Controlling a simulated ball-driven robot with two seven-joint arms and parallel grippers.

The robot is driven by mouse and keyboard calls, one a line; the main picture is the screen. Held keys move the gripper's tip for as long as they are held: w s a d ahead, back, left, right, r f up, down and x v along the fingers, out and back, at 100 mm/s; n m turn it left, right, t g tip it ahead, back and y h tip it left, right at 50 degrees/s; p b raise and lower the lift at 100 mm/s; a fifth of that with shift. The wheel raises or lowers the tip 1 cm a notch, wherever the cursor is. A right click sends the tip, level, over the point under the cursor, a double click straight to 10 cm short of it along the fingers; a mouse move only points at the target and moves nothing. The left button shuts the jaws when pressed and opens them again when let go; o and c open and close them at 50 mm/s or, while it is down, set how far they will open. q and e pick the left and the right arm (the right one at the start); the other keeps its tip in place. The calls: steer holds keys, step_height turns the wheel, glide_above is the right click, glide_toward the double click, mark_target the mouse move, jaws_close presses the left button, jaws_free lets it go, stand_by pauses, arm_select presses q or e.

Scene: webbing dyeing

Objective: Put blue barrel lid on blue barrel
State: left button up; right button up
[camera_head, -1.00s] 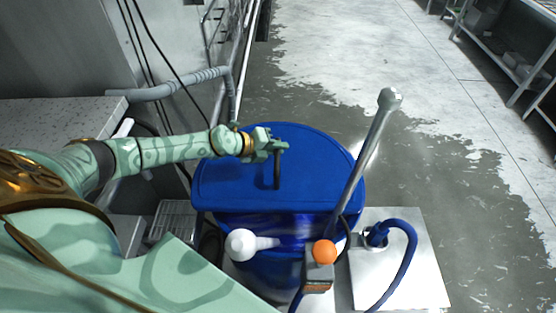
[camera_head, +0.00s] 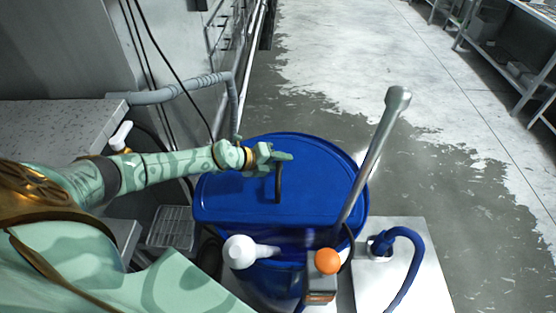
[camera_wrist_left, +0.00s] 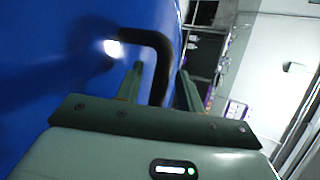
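The blue barrel lid (camera_head: 235,195) lies over the top of the blue barrel (camera_head: 255,285). Its front edge looks straight, with a darker blue band below it. I cannot tell whether the lid is fully seated. A black handle (camera_head: 278,188) stands up from the lid. My left gripper (camera_head: 284,158) is at the top of this handle. In the left wrist view, the two fingers of my left gripper (camera_wrist_left: 160,78) stand apart on either side of the black handle (camera_wrist_left: 163,60), with small gaps showing. The blue lid surface (camera_wrist_left: 45,55) fills the left side. My right gripper is not in view.
A grey metal pole (camera_head: 375,150) leans up at the barrel's right. An orange ball (camera_head: 327,261) and a white bulb-shaped piece (camera_head: 240,252) are at its front. A metal box (camera_head: 425,275) with a blue hose (camera_head: 415,260) stands at right. Floor beyond is clear.

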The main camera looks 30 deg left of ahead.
arm_select(q)
steer(key=shift+r, duration=0.2)
steer(key=p+v, duration=0.1)
steer(key=v, duration=1.1)
steer(key=shift+f, duration=0.1)
